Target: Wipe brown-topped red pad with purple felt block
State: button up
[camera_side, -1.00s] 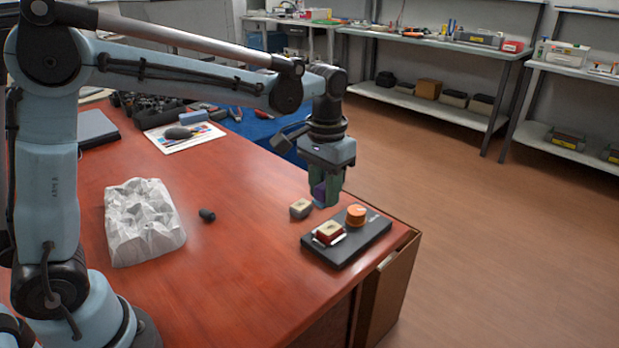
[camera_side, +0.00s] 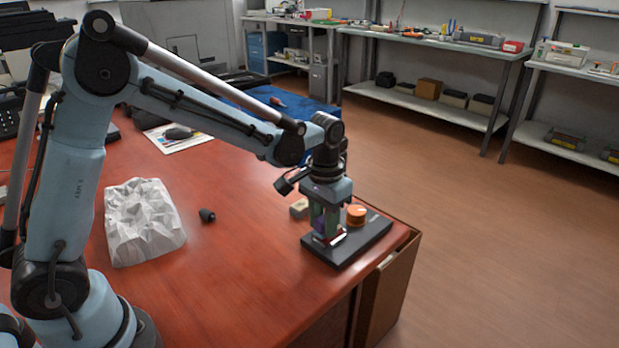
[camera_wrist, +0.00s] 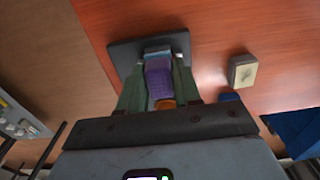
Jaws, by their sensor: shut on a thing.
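My gripper (camera_side: 325,219) is shut on the purple felt block (camera_wrist: 158,80), which shows between the fingers in the wrist view. In the side view my gripper is over the left part of the black base plate (camera_side: 373,231). The red pad (camera_side: 332,239) is on that plate, under my gripper and mostly hidden by the fingers and the block. Its brown top is covered from view. The block is right at the pad, but I cannot tell whether they touch. An orange round knob (camera_side: 356,214) stands on the plate to the right of my gripper.
A small beige-topped block (camera_side: 299,208) lies on the red-brown table just behind the plate; the wrist view shows it too (camera_wrist: 242,71). A crumpled white sheet (camera_side: 143,222) and a small black cylinder (camera_side: 207,215) lie to the left. The table edge is close to the plate.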

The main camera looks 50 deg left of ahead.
aim_at(323, 218)
jog(key=shift+w, duration=2)
grip_shut()
jog(key=shift+s, duration=1.9)
jog(key=shift+s+r, duration=0.15)
jog(key=shift+r, duration=3.95)
